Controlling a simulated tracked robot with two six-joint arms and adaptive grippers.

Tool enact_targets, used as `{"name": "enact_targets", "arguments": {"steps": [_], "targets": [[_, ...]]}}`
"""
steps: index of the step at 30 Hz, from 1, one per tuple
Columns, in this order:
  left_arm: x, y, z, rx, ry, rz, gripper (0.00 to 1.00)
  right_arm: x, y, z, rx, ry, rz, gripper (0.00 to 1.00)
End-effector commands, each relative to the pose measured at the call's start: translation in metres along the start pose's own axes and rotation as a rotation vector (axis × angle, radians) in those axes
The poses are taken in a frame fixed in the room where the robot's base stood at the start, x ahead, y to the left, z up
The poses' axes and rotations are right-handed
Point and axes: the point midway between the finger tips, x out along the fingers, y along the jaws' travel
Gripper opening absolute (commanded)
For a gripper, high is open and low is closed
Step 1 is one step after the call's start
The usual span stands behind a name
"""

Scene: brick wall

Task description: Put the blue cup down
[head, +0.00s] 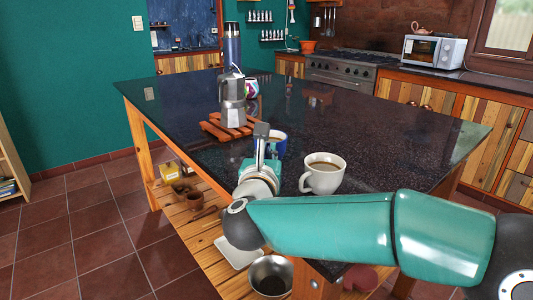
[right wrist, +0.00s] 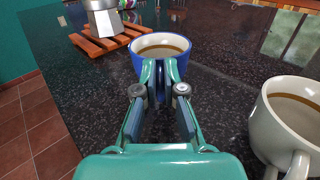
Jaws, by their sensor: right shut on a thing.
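The blue cup (head: 281,145) holds brown liquid and is upright over the dark table (head: 370,135). In the right wrist view the cup (right wrist: 160,49) is just beyond my fingertips. My right gripper (head: 268,152) is shut on the cup's near side, seemingly at the handle; its fingers (right wrist: 159,72) hide that part. The cup's base is hidden, so I cannot tell whether it touches the table. My left gripper is not in view.
A white cup (head: 323,174) with brown liquid stands close to the right of my gripper. A moka pot (head: 232,101) stands on a wooden trivet (head: 213,128) behind. A tall flask (head: 232,48) and a patterned cup (head: 252,88) are farther back. The table's right half is clear.

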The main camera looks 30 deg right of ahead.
Motion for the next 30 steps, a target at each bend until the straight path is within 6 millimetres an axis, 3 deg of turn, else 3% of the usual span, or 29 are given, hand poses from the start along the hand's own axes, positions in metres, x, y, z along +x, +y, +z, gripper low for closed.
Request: {"name": "enact_targets", "arguments": {"steps": [4,5,9,21,30], "targets": [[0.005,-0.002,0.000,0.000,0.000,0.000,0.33,0.000,0.000,-0.003,0.001,-0.001,0.000,0.00],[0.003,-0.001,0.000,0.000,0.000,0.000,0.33,0.000,0.000,-0.002,0.001,0.000,0.000,0.13],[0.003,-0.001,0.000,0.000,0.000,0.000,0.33,0.000,0.000,-0.001,0.000,0.000,0.000,0.33],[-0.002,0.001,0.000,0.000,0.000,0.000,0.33,0.000,-0.001,0.003,0.000,0.000,-0.001,0.33],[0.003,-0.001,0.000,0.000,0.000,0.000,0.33,-0.051,0.001,0.001,0.001,-0.002,0.004,0.33]]}}
